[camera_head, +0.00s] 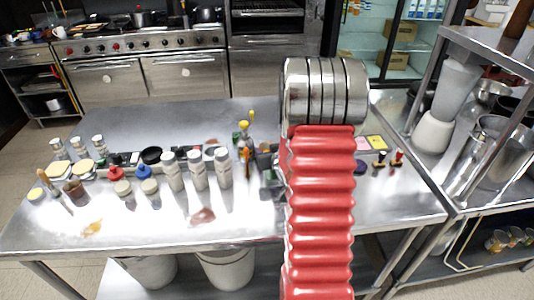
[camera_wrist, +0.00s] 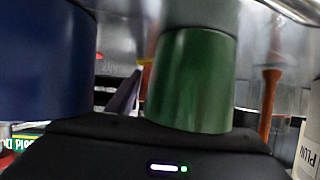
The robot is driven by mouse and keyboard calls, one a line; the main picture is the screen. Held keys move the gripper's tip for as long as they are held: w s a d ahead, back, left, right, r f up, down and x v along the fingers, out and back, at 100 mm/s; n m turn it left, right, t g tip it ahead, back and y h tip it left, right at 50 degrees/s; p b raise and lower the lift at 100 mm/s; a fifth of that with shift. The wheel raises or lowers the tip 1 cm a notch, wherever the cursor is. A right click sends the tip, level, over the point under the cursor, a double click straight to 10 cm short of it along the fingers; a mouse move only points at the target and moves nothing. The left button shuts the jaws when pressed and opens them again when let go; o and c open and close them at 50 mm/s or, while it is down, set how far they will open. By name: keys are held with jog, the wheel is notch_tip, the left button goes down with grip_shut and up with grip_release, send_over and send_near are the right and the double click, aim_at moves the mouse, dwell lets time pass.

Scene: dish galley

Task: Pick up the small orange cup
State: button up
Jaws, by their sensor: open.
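I cannot make out a small orange cup for certain in either view. A small orange shape (camera_head: 247,154) stands near the table's middle, just left of my arm, too small to name. In the wrist view, a thin orange-brown upright piece (camera_wrist: 270,90) shows at the right. The dark body of my gripper (camera_wrist: 165,150) fills the bottom of that view, with nothing seen held. The jaws are open; their tips are not clear. A green cup-like thing (camera_wrist: 190,80) stands close ahead of it, and a large dark blue thing (camera_wrist: 45,65) is close at the left.
The steel table (camera_head: 130,218) holds several white-and-grey shakers (camera_head: 197,170), lidded jars and a black bowl (camera_head: 151,155). My red-sleeved arm hides part of the table. A rack with a blender (camera_head: 435,130) stands at right. Small tinted cups (camera_head: 497,241) sit on its lower shelf.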

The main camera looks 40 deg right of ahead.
jog(key=c, duration=0.8)
jog(key=shift+r, duration=5.05)
